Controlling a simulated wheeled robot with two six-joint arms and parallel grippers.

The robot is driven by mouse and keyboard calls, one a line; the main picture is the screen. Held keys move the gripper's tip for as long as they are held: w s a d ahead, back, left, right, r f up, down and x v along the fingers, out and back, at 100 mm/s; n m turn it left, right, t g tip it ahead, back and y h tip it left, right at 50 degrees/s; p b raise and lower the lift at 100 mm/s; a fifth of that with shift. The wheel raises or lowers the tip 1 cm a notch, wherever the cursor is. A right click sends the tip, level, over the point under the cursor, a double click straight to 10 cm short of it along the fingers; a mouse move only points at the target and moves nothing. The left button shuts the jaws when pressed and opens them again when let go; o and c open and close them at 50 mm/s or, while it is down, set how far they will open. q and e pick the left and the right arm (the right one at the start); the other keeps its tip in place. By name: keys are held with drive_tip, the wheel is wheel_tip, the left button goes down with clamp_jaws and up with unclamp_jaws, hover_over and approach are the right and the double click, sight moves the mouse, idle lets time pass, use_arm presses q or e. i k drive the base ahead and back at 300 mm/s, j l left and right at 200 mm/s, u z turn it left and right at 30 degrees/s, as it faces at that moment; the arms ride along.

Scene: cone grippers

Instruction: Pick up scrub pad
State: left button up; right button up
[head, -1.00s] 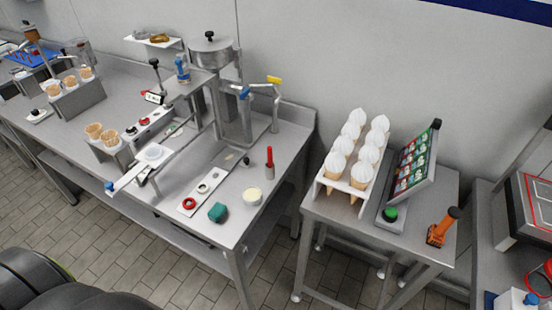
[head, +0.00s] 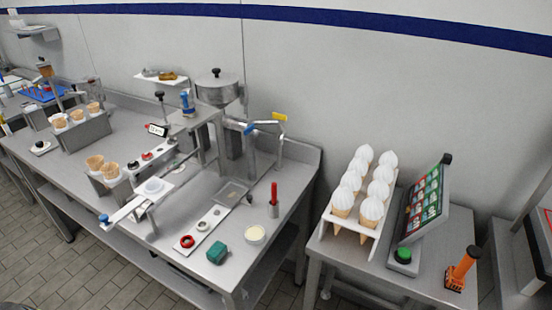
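The scrub pad is most likely the small teal-green block (head: 217,252) near the front right corner of the steel table (head: 200,282). It lies flat on the bare steel between a white strip with rings and a round cream-topped tub. Nothing covers it. Neither of my grippers shows in the head view.
The white strip with a red ring (head: 187,241) lies left of the block. The cream tub (head: 255,234) and a red-handled tool in a holder (head: 274,199) stand to its right. A metal press (head: 225,120) rises behind. A side table holds a cone rack (head: 341,240).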

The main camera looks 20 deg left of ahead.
sight(215, 254)
drive_tip(key=u, duration=1.25)
